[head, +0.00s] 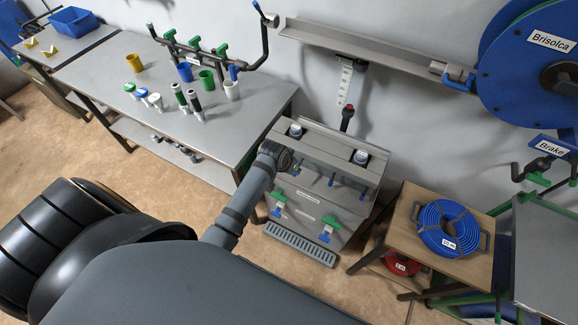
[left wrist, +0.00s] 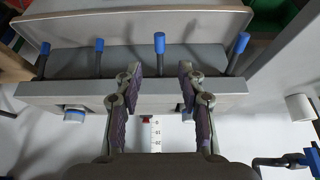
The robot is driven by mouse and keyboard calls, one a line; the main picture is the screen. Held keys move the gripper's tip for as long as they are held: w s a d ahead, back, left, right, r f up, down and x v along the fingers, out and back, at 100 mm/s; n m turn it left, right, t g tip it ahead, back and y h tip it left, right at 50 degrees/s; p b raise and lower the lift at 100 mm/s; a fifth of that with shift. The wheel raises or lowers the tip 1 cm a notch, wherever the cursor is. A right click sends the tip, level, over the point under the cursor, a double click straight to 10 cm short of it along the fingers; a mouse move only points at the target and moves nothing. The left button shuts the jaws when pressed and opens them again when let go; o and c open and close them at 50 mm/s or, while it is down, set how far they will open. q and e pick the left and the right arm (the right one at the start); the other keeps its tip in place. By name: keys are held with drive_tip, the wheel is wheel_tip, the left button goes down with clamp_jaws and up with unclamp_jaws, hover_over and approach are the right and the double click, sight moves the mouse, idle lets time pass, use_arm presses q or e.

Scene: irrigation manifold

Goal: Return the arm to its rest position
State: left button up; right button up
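My left arm (head: 240,200) reaches in the head view from the lower left up to the grey manifold stand (head: 330,150). Its wrist end covers the stand's left edge, and the fingers cannot be made out there. In the left wrist view my left gripper (left wrist: 160,78) is open, with two purple-padded fingers apart and nothing between them. Beyond the fingers are the grey ledge and several blue-tipped pegs (left wrist: 159,42). Whether the fingers touch the stand cannot be told. My right gripper is in neither view.
A workbench (head: 120,75) with cups, bottles and a green-valved pipe rack (head: 195,45) stands left of the stand. A wooden side table (head: 420,205) with a blue hose coil (head: 449,228) stands right. A blue reel (head: 530,60) hangs at upper right. Open floor lies at left.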

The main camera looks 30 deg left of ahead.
use_arm(q)
drive_tip(key=shift+v, duration=1)
drive_tip(key=s+a+f+g+b, duration=0.1)
drive_tip(key=s+f+b, duration=0.1)
drive_tip(key=s+f, duration=0.8)
drive_tip(key=s+a+f+g+b, duration=0.15)
drive_tip(key=s+f, duration=0.25)
drive_tip(key=f, duration=1.2)
drive_tip(key=s+a+f, duration=0.1)
drive_tip(key=s+f, duration=0.3)
drive_tip(key=s, duration=0.4)
drive_tip(key=s+a+f+g+b, duration=0.1)
drive_tip(key=s+f, duration=0.4)
drive_tip(key=s, duration=0.3)
drive_tip(key=s+a+f+y, duration=0.1)
drive_tip(key=s+f, duration=0.3)
drive_tip(key=s, duration=0.5)
drive_tip(key=shift+f+b, duration=0.35)
drive_tip(key=shift+f, duration=0.05)
